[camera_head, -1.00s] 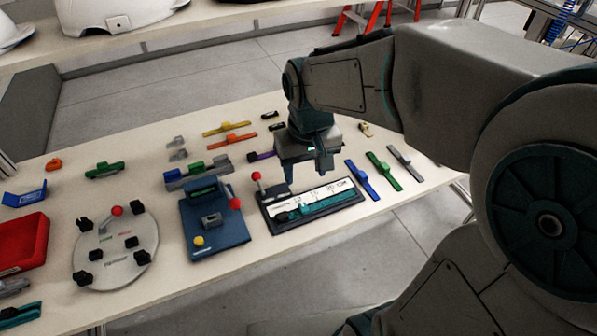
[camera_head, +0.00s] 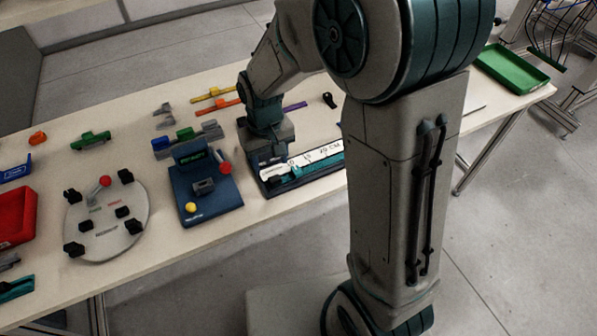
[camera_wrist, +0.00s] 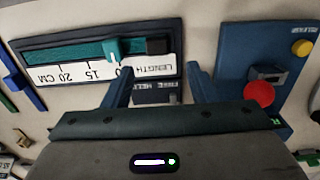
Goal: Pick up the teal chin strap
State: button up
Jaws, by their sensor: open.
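A teal strip (camera_wrist: 75,53), which looks like the chin strap, lies along a dark gauge board (camera_wrist: 100,28) with a white centimetre scale. In the head view the strip (camera_head: 308,173) is partly covered by my arm. In the wrist view a lighter teal pointer (camera_wrist: 113,50) stands over it, with a black block (camera_wrist: 157,46) at its right end. My gripper (camera_wrist: 158,82) is open and empty, its fingers apart near the board's right end.
A blue fixture (camera_head: 205,188) with a red knob (camera_head: 225,168) and yellow button stands close left of my gripper. Further left are a round grey plate (camera_head: 105,222) with black blocks and a red tray (camera_head: 15,215). A green tray (camera_head: 510,67) sits at the far right.

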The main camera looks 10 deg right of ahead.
aim_at(273, 175)
notch_tip(273, 175, down, 5)
jog(key=shift+d+f, duration=0.1)
jog(key=shift+d, duration=0.05)
grip_shut()
dwell(0.4)
